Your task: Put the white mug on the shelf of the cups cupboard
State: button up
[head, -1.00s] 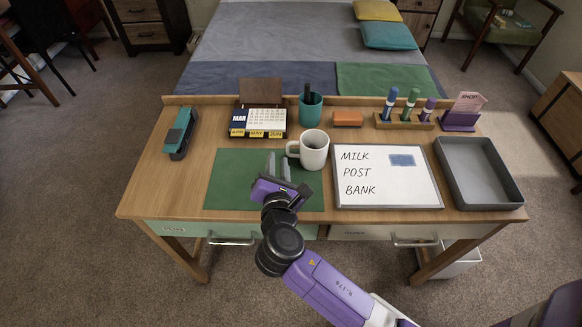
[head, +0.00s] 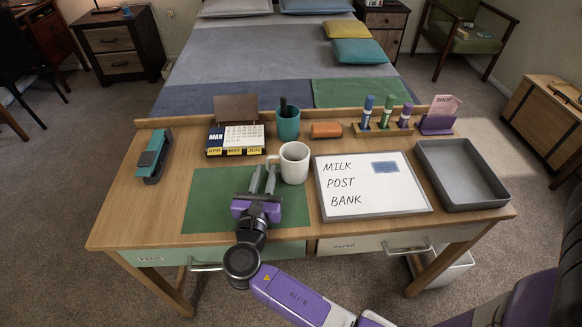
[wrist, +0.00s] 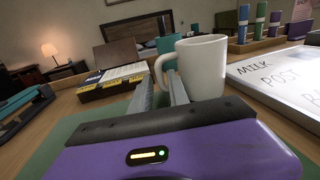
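The white mug (head: 295,165) stands upright on the desk, at the back right edge of the green blotter (head: 205,195). Its handle points left. In the wrist view the mug (wrist: 206,66) is just beyond my fingers, right of centre, with its handle ahead of the gap between the fingertips. My gripper (head: 263,172) is low over the blotter, in front and to the left of the mug. It also shows in the wrist view (wrist: 160,84), with its fingers apart and nothing held. I cannot tell whether a finger touches the handle. No cups cupboard shows.
A whiteboard (head: 345,203) lies right of the mug. A teal pen cup (head: 288,127), a calendar (head: 236,140) and an orange block (head: 326,130) stand behind. A grey tray (head: 462,196) is far right, a teal stapler-like object (head: 152,158) far left. The blotter's left part is clear.

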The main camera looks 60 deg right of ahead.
aim_at(270, 157)
jog(key=x, duration=0.6)
jog(key=shift+w+d, duration=0.1)
jog(key=shift+d, duration=0.1)
grip_shut()
dwell(1.2)
